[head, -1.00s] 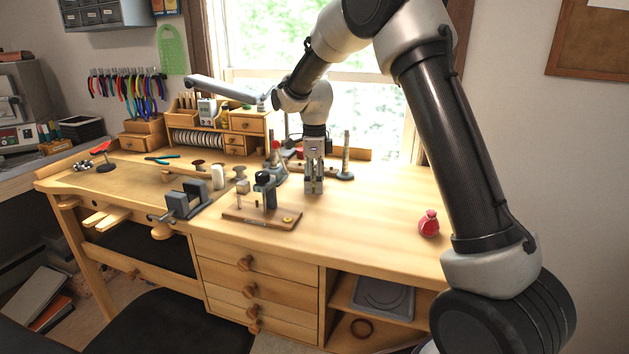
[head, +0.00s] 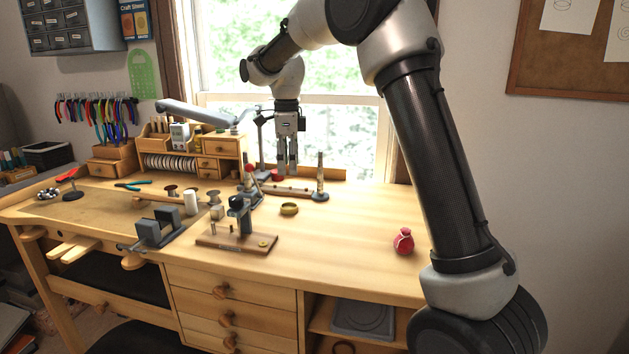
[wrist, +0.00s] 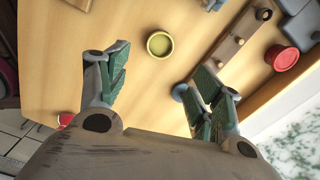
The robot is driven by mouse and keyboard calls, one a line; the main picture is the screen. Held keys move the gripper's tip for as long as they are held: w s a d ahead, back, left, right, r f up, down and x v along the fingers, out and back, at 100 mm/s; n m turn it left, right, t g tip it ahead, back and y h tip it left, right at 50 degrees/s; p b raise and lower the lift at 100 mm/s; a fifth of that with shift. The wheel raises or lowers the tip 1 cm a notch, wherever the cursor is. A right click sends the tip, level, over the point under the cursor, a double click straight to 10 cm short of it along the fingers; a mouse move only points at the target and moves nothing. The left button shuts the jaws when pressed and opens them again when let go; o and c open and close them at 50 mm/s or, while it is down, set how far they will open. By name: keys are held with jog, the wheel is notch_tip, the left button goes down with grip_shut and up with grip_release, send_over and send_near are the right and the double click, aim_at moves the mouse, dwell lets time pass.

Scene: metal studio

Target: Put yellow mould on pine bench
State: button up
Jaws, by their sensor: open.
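The yellow mould (head: 289,209) is a small round shallow dish. It lies flat on the bare top of the pine bench (head: 345,240), right of the small wooden-based press. My gripper (head: 288,170) is open and empty above the bench, apart from the mould. In the wrist view the mould (wrist: 160,44) shows whole on the pine bench (wrist: 55,45), beyond my spread fingers (wrist: 158,75), with nothing touching it.
A wooden-based press (head: 238,228) stands left of the mould, with a vise (head: 158,228) further left. An upright tapered rod (head: 320,178) stands behind it to the right. A red pouch (head: 403,241) sits at the right. The bench between mould and pouch is clear.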

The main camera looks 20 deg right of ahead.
jog(key=s+d+r+n+t, duration=0.1)
jog(key=s+d+r+n, duration=0.25)
jog(key=s, duration=0.25)
jog(key=s+d+r+n, duration=0.2)
jog(key=s+d+n, duration=0.15)
jog(key=s, duration=0.35)
jog(key=s+d+r+n+t, duration=0.1)
jog(key=s+d+r+n, duration=0.1)
jog(key=s+d+n, duration=0.3)
jog(key=s+d+f+n+t, duration=0.1)
jog(key=s+f+n, duration=0.1)
jog(key=s+n, duration=0.3)
jog(key=s+d+f+n+t, duration=0.1)
jog(key=s+f+n, duration=0.2)
jog(key=s, duration=1.1)
jog(key=shift+d+f+n, duration=0.25)
jog(key=shift+f+n, duration=0.1)
jog(key=shift+n, duration=0.55)
jog(key=shift+c, duration=0.2)
